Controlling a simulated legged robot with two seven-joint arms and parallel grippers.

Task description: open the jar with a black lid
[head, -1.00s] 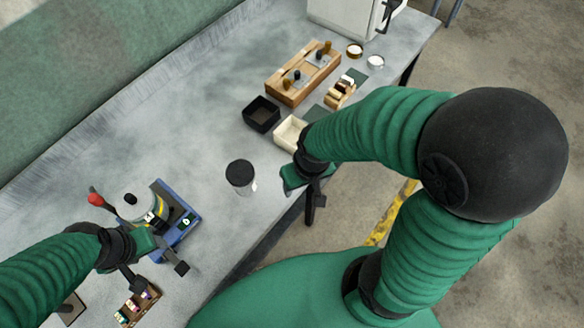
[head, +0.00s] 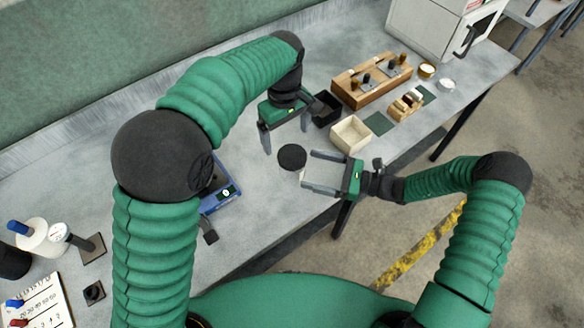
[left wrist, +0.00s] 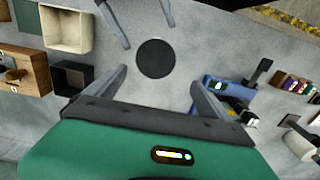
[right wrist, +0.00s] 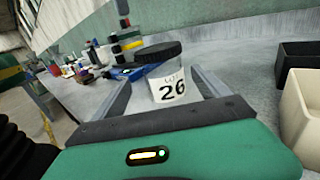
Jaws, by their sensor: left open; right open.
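The jar with a black lid (head: 292,157) stands upright on the grey table near its front edge. In the right wrist view the clear jar (right wrist: 167,84) shows a white label reading 26, with its black lid (right wrist: 158,52) on top. In the left wrist view the round lid (left wrist: 156,58) is seen from above. My left gripper (head: 288,138) is open, pointing down above and behind the jar. My right gripper (head: 306,171) is open and roughly level, with its fingers reaching toward the jar from the right. The jar shows between the right fingers; whether they touch it, I cannot tell.
A cream box (head: 351,135) and a black box (head: 326,108) stand right of the jar. Behind them is a wooden block rack (head: 371,80). A blue device (head: 222,193) is at the left, partly behind my left arm. The table front edge is close.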

